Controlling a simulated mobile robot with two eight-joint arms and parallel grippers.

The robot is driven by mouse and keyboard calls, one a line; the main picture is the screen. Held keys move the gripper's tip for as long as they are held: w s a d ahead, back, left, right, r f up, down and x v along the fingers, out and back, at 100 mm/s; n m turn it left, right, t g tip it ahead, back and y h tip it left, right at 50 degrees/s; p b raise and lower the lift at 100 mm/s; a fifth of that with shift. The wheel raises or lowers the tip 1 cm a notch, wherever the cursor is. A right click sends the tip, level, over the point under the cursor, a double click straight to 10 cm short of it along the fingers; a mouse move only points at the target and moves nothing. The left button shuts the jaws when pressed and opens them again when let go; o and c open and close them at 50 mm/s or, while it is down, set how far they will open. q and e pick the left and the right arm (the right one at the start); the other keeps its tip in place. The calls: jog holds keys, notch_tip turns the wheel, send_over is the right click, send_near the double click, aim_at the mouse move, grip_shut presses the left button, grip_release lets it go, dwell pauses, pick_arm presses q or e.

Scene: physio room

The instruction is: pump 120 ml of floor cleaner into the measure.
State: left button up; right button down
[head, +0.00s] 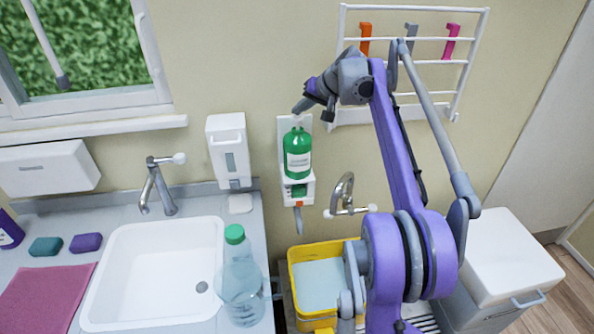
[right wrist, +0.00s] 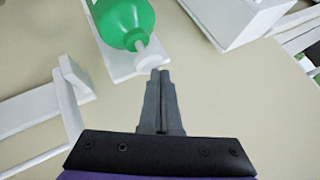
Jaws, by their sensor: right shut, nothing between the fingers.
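A green bottle (head: 297,155) with a white label sits upright in a white wall holder (head: 283,128). In the right wrist view the bottle (right wrist: 122,18) shows its white pump head (right wrist: 148,60). Below the bottle is a white box with a small green window (head: 299,191) and a grey spout (head: 299,220). I cannot tell whether that window is the measure. My right gripper (head: 302,108) is shut and empty at the top of the bottle. In the right wrist view its fingertips (right wrist: 160,74) are right by the pump head; whether they touch is unclear. My left gripper is out of view.
A yellow bucket (head: 294,267) with pale liquid stands below the spout, beside a wall tap (head: 344,195). A white sink (head: 150,265) and a clear bottle with a green cap (head: 235,234) are at left. A white rack (head: 420,8) with coloured hooks hangs behind my right arm.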

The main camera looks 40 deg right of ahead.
dwell(0.4)
jog(key=shift+f, duration=0.5)
jog(key=shift+r, duration=0.1)
